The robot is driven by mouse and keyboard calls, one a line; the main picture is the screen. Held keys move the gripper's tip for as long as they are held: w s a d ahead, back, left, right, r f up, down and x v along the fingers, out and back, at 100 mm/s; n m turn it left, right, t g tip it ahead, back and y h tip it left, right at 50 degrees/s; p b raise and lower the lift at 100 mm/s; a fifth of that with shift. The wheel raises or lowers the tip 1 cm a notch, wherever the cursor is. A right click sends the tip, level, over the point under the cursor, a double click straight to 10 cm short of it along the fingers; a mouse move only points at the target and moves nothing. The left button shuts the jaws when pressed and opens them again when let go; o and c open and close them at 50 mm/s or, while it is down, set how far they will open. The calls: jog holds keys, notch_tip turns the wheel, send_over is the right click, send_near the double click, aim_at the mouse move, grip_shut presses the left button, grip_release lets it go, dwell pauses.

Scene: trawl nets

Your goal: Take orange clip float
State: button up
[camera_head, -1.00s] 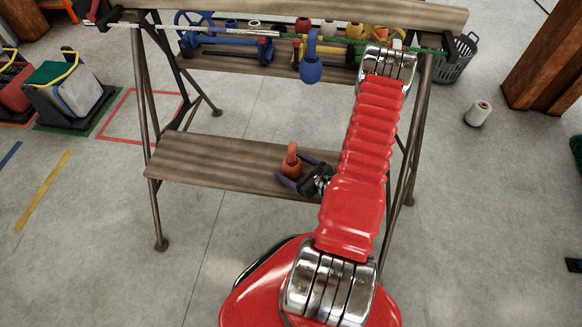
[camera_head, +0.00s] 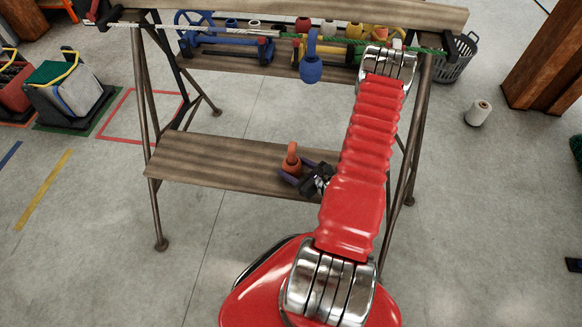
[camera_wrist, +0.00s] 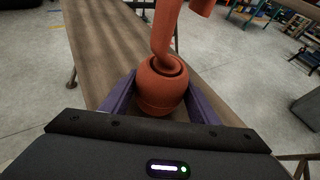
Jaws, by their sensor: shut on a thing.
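The orange clip float (camera_head: 291,160) stands upright near the right part of the lower wooden shelf (camera_head: 215,166). It has a round body with a hook-shaped clip on top. In the wrist view the float (camera_wrist: 160,88) sits between the two purple fingers of my gripper (camera_wrist: 160,105), which press on both sides of its round body. In the head view my gripper (camera_head: 297,177) is shut on the float low at the shelf. The float's lower part is partly hidden by the fingers.
A blue clip float (camera_head: 311,68) hangs from the green rope (camera_head: 345,41) above. Spools and coloured floats lie on the upper shelf (camera_head: 240,56). A grey basket (camera_head: 456,60) and a white spool (camera_head: 478,113) stand on the floor at right. The lower shelf's left part is clear.

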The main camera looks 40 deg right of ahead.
aim_at(293, 150)
jog(key=shift+r, duration=5)
